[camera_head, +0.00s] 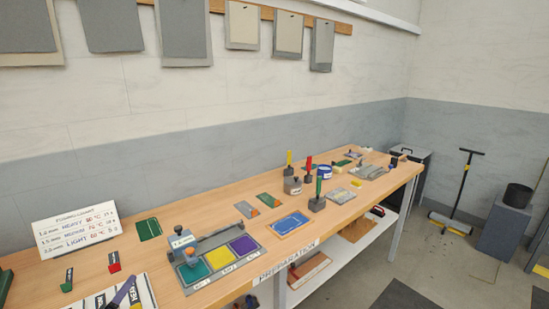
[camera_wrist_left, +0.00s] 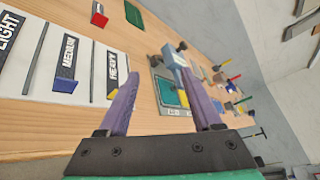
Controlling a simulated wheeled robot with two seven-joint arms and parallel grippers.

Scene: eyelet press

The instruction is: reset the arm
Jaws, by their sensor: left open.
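My left gripper (camera_wrist_left: 161,76) is open in the left wrist view, with two purple fingers apart and nothing seen between them. In the head view only a purple finger (camera_head: 124,291) of it shows at the bottom left edge, over a white lane board (camera_head: 92,302). The board's lanes read LIGHT, MEDIUM and HEAVY in the left wrist view. A grey tray (camera_head: 187,286) with green, yellow and purple pads stands right of the gripper. A grey-blue device (camera_head: 180,240) with an orange knob stands at the tray's left end. My right gripper is not in view.
A white sign (camera_head: 77,229) stands at the back left. Red (camera_head: 114,262) and green (camera_head: 67,281) small blocks stand before it.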

